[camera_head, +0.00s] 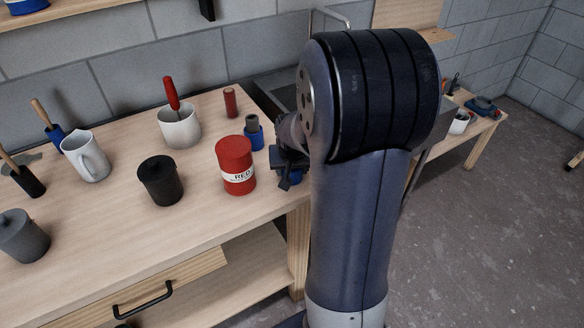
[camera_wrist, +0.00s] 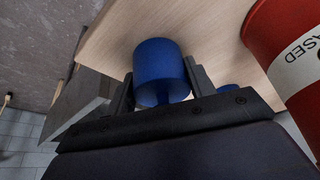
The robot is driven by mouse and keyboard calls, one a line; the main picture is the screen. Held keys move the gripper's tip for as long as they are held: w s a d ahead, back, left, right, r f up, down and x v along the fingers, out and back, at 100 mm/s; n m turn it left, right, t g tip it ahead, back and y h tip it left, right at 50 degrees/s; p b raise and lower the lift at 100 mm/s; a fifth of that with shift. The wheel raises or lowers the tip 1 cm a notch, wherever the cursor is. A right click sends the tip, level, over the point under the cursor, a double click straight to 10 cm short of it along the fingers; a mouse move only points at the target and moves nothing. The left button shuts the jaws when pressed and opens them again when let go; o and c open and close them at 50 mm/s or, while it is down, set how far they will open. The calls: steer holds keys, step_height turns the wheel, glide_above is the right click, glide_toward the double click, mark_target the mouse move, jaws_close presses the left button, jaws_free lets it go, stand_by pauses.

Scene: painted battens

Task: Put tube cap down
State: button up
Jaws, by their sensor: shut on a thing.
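A blue cylindrical cap (camera_wrist: 158,62) sits between the two fingers of my gripper (camera_wrist: 160,82) in the wrist view. The fingers are shut on its sides. In the head view my gripper (camera_head: 288,165) is at the right end of the workbench, just right of the red tin, and partly hidden by my arm. I cannot tell whether the cap touches the bench top.
The workbench (camera_head: 110,225) carries a red tin (camera_head: 236,166), a blue holder with a grey tube (camera_head: 253,135), a red tube (camera_head: 230,102), a black pot (camera_head: 160,180), a white pot (camera_head: 179,128) and a white jug (camera_head: 86,158). The front middle is clear.

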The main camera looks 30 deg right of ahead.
steer(key=o, duration=0.9)
steer(key=shift+o, duration=0.2)
steer(key=shift+r, duration=0.35)
steer(key=v, duration=1.1)
steer(key=shift+s+r, duration=0.25)
steer(key=shift+f, duration=0.1)
steer(key=x, duration=1.2)
steer(key=shift+w+f, duration=0.1)
steer(key=shift+f, duration=0.05)
steer(key=shift+a+r, duration=0.1)
steer(key=shift+r, duration=0.15)
